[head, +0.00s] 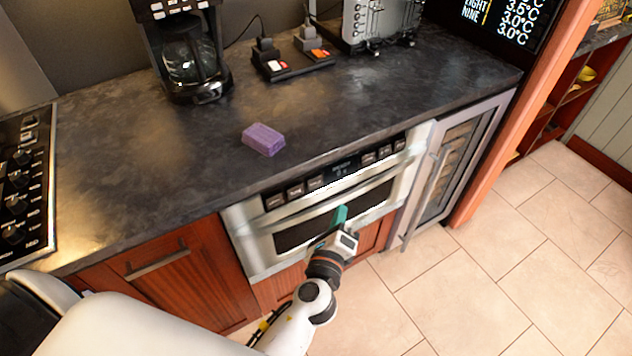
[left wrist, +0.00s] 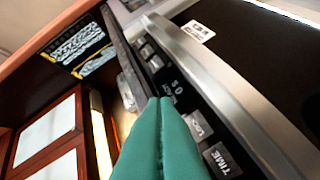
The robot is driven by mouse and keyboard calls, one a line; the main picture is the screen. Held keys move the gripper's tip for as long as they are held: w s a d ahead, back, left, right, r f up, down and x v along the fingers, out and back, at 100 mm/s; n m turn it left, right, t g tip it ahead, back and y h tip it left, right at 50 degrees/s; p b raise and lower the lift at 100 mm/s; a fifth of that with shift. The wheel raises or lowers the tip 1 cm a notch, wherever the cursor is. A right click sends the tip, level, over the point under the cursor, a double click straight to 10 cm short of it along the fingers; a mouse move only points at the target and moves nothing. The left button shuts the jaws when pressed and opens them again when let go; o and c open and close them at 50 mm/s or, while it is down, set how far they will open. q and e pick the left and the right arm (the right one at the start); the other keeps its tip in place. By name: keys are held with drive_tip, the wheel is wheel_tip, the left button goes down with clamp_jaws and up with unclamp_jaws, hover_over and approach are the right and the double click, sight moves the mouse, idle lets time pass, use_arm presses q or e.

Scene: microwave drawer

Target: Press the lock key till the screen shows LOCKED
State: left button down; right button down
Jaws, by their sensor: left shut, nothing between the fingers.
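The microwave drawer (head: 262,215) is set under the dark counter, with a row of dark keys and a small display (head: 345,166) along its top panel. My left gripper (head: 341,213), with green fingers, is shut and empty in front of the drawer front, just below the display in the head view. In the left wrist view the shut fingertips (left wrist: 160,101) overlap the panel beside the display (left wrist: 176,88). A key marked TIME (left wrist: 221,160) and another key (left wrist: 198,125) show to their right. The display's text is too small to read surely, and I cannot tell which key is lock. My right gripper is not in view.
A purple block (head: 264,139) lies on the counter (head: 130,170) above the drawer. A coffee maker (head: 190,60) stands behind it. A glass-fronted cooler (head: 455,165) with a vertical handle is right of the drawer. Tiled floor (head: 500,260) is clear at right.

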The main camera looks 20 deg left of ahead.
sight(320, 181)
use_arm(q)
drive_tip(key=w+a+f, duration=0.1)
drive_tip(key=w+a, duration=0.4)
drive_tip(key=a, duration=0.1)
drive_tip(key=shift+a+f+p, duration=0.2)
drive_tip(key=shift+f+p, duration=0.1)
drive_tip(key=shift+f, duration=0.05)
idle(1.9)
drive_tip(key=shift+w+a+f, duration=0.1)
drive_tip(key=shift+w+a, duration=0.15)
drive_tip(key=shift+a, duration=0.05)
drive_tip(key=shift+w+a, duration=0.2)
drive_tip(key=shift+a, duration=0.1)
idle(0.6)
idle(0.4)
drive_tip(key=shift+s+d, duration=0.5)
drive_tip(key=shift+d, duration=0.1)
drive_tip(key=s+d, duration=0.1)
drive_tip(key=d, duration=0.1)
drive_tip(key=s+d+r, duration=0.1)
drive_tip(key=s+d, duration=0.1)
drive_tip(key=shift+r, duration=0.1)
